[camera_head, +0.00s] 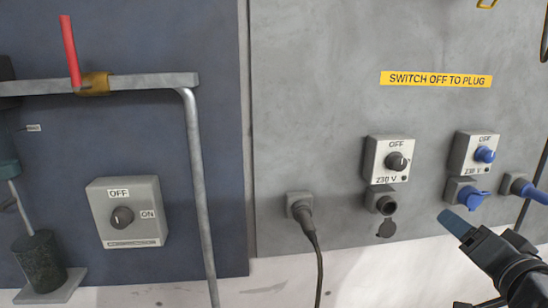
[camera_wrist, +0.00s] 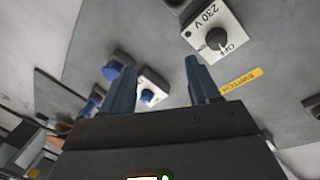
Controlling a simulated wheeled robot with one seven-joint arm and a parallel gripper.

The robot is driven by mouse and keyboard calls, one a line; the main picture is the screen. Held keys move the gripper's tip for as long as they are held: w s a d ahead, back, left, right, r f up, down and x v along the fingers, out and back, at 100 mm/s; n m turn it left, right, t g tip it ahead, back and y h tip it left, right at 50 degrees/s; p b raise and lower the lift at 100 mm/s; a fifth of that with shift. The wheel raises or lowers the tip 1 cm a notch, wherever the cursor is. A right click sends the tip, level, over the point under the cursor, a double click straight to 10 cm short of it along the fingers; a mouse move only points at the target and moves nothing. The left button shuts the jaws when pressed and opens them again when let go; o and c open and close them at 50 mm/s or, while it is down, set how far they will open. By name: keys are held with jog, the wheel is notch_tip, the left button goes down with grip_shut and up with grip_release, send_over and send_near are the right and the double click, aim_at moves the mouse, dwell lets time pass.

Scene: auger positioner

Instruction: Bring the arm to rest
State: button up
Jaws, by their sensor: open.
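My gripper (camera_head: 458,224) is at the lower right in the head view, in front of the wall panel and below the blue socket. In the wrist view its two blue fingers (camera_wrist: 160,88) stand apart with nothing between them. A black-knob switch box (camera_head: 396,160) marked OFF and 230 V is on the grey panel, with an open-lidded socket (camera_head: 385,202) below it. A blue-knob switch box (camera_head: 485,155) is to its right, with a blue socket (camera_head: 466,194) below it. My gripper appears apart from them.
A black plug and cable (camera_head: 306,222) hang from the grey panel (camera_head: 320,80). A blue plug (camera_head: 522,187) sits at the right edge. At the left are an OFF/ON switch box (camera_head: 123,215), a metal pipe (camera_head: 198,170) and a red lever (camera_head: 70,50).

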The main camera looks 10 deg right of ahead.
jog(key=s+a+f+n+g, duration=0.1)
jog(key=s+a+f+n, duration=0.1)
jog(key=s+a+f, duration=0.45)
jog(key=s+a+f+n, duration=0.25)
jog(key=s+f, duration=0.45)
jog(key=s, duration=0.4)
jog(key=s+a+n+y, duration=0.1)
jog(key=s+a+n, duration=0.1)
jog(key=s, duration=0.8)
jog(key=s+a+r+n+y, duration=0.1)
jog(key=s+a, duration=0.3)
jog(key=s, duration=0.7)
jog(key=shift+n+g, duration=0.4)
jog(key=shift+n, duration=0.45)
